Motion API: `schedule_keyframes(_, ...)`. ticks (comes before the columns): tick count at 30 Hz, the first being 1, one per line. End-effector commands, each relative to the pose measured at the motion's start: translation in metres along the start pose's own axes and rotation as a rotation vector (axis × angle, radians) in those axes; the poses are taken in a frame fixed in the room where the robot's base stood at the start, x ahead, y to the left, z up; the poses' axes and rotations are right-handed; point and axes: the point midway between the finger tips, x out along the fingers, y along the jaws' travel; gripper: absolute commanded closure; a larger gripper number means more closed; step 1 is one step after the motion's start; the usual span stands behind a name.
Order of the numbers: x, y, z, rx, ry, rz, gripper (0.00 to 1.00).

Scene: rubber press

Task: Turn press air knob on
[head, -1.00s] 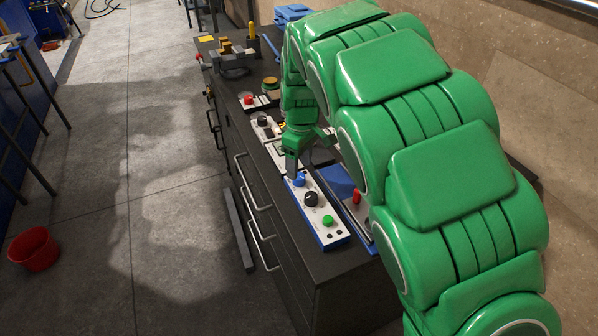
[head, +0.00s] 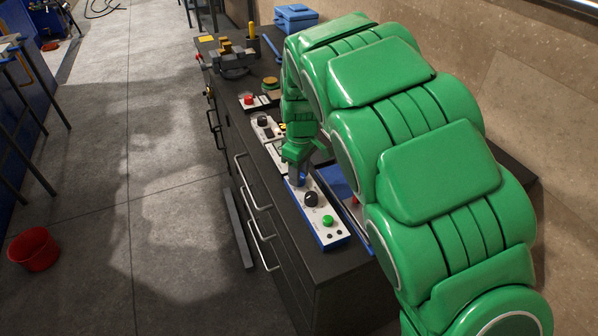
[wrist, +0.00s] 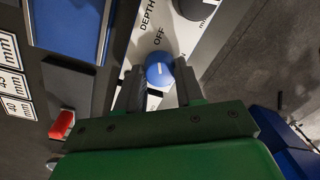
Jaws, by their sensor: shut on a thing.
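The blue air knob (wrist: 158,72) sits on a white panel in the wrist view, with a pale line on its face. The word OFF is printed beside it, and a partly covered label shows near my right finger. My gripper (wrist: 160,84) has one finger on each side of the knob and is shut on it. In the head view my gripper (head: 298,177) points down at the far end of the white control panel (head: 322,236). The fingers mostly hide the knob there.
A black knob (head: 311,198) and a green button (head: 327,221) are nearer on the same panel. A red handle (wrist: 62,125) stands beside it. Another panel with a black knob (head: 263,120) lies farther back. A red bucket (head: 34,249) stands on the floor.

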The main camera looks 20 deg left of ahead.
Motion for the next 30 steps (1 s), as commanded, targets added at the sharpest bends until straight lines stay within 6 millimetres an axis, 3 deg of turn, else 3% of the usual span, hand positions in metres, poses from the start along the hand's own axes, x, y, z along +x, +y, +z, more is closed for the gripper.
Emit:
schedule_keyframes(11,-0.0001,-0.0001,0.0003,0.105,0.006,-0.001,0.94)
schedule_keyframes(30,0.0,0.0002,0.0017,0.678,0.039,0.0,0.94)
